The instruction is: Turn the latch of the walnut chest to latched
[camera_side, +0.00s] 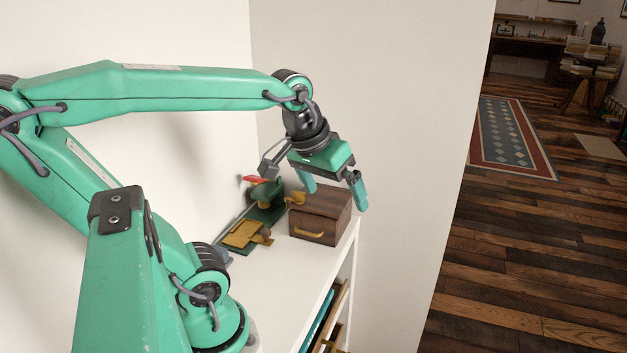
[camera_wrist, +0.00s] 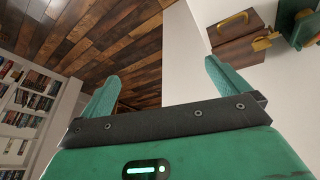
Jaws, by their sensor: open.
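The walnut chest (camera_side: 322,216) is a small dark-brown box on the white shelf top, with a yellow handle (camera_side: 308,234) on its front. A yellow latch (camera_side: 296,198) shows at its upper left edge; whether it is turned to latched I cannot tell. My gripper (camera_side: 336,197) is open and empty, with its teal fingers pointing down above or in front of the chest. In the wrist view the chest (camera_wrist: 228,44) and latch (camera_wrist: 263,43) lie at the upper right, outside the gap between the fingers (camera_wrist: 162,72).
A green and yellow device (camera_side: 243,235) with a red part (camera_side: 254,179) stands left of the chest. White walls rise behind. The shelf's right edge is close beside the chest. The shelf top (camera_side: 275,290) in front is clear.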

